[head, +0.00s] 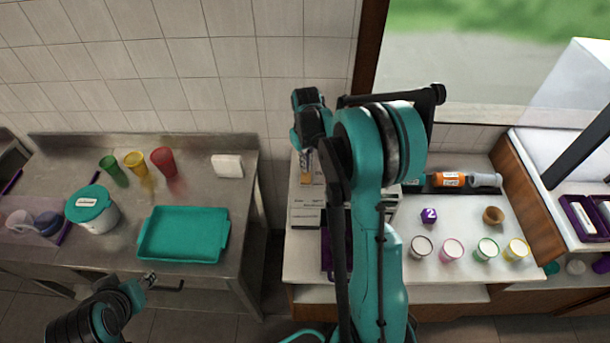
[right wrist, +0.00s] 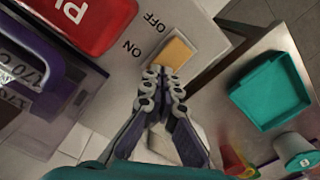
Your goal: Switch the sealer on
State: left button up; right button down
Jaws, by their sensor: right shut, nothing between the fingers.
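The sealer (head: 304,212) is a pale box on the right counter, partly hidden behind my right arm in the head view. Its side panel (right wrist: 125,75) shows in the right wrist view, with a yellow-orange switch (right wrist: 176,53) in a pale frame beside the printed words ON and OFF. My right gripper (right wrist: 164,74) is shut and empty, its fingertips at the lower edge of the switch by the ON side; I cannot tell whether they touch. In the head view the right gripper (head: 306,150) is above the sealer. My left gripper (head: 148,281) is low at the left, its fingers unclear.
A teal tray (head: 184,258), a lidded white tub (head: 95,214) and coloured cups (head: 137,163) stand on the left steel table. Topping cups (head: 452,249), a purple die (head: 429,215) and an orange bottle (head: 449,179) are on the right counter. A gap separates the two.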

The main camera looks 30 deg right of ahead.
jog(key=shift+f+b, duration=0.3)
jog(key=shift+f, duration=0.1)
jog(key=shift+r, duration=0.1)
jog(key=shift+r+p, duration=2.1)
jog(key=shift+r, duration=1.35)
